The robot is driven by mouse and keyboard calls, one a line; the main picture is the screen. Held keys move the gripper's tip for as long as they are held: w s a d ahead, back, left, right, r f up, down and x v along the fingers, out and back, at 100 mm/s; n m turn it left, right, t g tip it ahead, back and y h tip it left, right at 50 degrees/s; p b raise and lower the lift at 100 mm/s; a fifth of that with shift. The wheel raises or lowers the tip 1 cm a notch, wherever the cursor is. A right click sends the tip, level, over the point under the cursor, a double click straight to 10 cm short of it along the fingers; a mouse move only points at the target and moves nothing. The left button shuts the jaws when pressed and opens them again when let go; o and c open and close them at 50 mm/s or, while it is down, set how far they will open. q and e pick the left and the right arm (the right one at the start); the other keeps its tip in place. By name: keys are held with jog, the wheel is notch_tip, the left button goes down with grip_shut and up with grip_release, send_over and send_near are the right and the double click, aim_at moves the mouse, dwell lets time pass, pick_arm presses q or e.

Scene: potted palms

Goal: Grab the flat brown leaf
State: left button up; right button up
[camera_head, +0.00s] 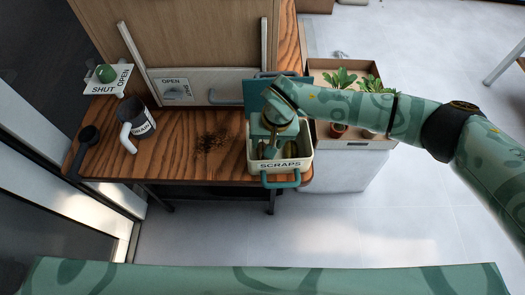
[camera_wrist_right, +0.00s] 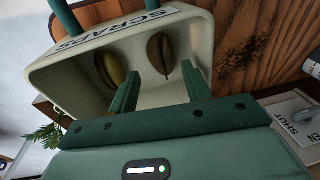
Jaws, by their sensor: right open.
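A cream bin (camera_head: 307,157) labelled SCRAPS stands at the right end of the wooden table, and its near wall also shows in the right wrist view (camera_wrist_right: 60,72). Inside it in the wrist view are a brown leaf (camera_wrist_right: 160,50) and a more olive leaf (camera_wrist_right: 109,70), lying apart. My right gripper (camera_head: 272,150) reaches down into the bin. In the wrist view its two fingers (camera_wrist_right: 160,69) are spread and empty, with the brown leaf beyond the gap between them. In the head view the arm and gripper partly hide the bin's inside. My left gripper is out of view.
A box of potted plants (camera_head: 325,66) stands right of the bin.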

jog(key=f, duration=0.3)
jog(key=f+b, duration=0.1)
jog(key=shift+a+f, duration=0.15)
jog(key=shift+a, duration=0.25)
jog(key=c, duration=0.8)
jog(key=shift+o, duration=0.2)
